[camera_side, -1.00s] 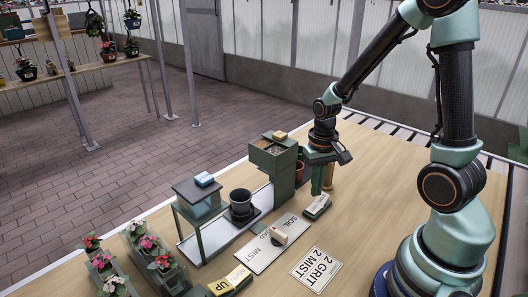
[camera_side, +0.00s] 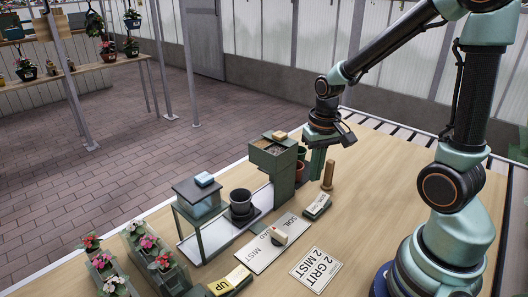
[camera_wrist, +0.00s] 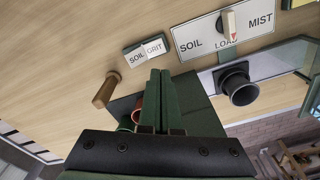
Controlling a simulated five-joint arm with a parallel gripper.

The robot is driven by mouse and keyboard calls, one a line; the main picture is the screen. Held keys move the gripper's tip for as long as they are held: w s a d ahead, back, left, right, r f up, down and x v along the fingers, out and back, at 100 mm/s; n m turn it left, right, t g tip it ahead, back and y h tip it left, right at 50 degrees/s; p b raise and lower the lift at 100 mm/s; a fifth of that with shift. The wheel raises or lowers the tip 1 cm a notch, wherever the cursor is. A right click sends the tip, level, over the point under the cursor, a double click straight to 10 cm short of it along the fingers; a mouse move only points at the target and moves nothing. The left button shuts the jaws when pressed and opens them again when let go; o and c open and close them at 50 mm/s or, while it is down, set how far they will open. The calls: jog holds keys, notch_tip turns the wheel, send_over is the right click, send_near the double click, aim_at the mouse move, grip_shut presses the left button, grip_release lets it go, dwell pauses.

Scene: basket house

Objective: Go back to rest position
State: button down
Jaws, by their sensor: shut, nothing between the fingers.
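My gripper (camera_side: 317,160) is in the air above the wooden table, just right of the green soil-and-grit hopper box (camera_side: 272,158) in the side view. Its green fingers (camera_wrist: 160,100) are together with nothing between them in the wrist view. The soil/grit rocker block (camera_side: 317,206) lies on the table below and in front of it; it also shows in the wrist view (camera_wrist: 145,51). A wooden peg (camera_side: 328,175) stands upright beside the gripper.
A dial plate reading SOIL, LOAD, MIST (camera_side: 265,247) has a pale knob (camera_side: 278,237). A black pot (camera_side: 241,203) stands by the glass mist box (camera_side: 200,222).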

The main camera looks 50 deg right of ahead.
jog(key=s+a+r+n+t, duration=0.2)
jog(key=a+r+n+t, duration=0.3)
jog(key=r, duration=0.8)
jog(key=a, duration=0.3)
jog(key=shift+s+r, duration=0.15)
jog(key=shift+s, duration=0.05)
